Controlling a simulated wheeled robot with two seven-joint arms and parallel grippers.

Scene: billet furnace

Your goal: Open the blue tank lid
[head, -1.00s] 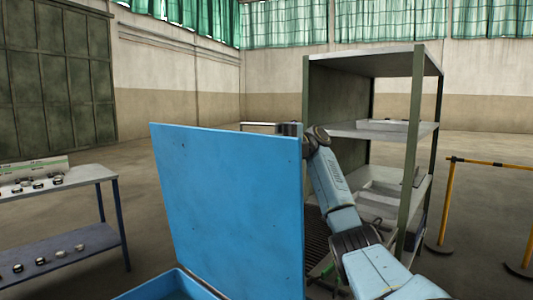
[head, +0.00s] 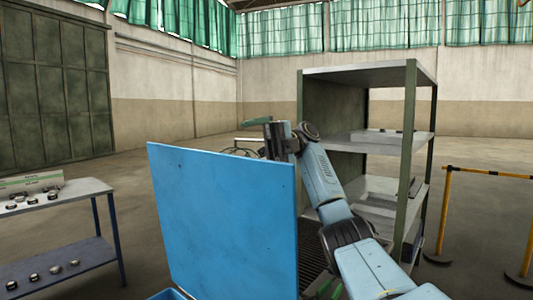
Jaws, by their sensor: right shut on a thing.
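The blue tank lid (head: 222,218) stands steeply raised in the middle of the head view, its broad flat face toward me. A small part of the blue tank's rim (head: 168,295) shows below it at the bottom edge. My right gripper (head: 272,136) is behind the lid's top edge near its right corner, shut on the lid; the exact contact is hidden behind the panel. A pale bar (head: 246,140) shows just beyond the top edge, beside the gripper. My left gripper is out of view.
A grey shelf rack (head: 410,150) stands close to the right of my right arm. A yellow barrier (head: 446,215) is farther right. A table (head: 62,194) with small round parts stands at the left. The floor behind is open.

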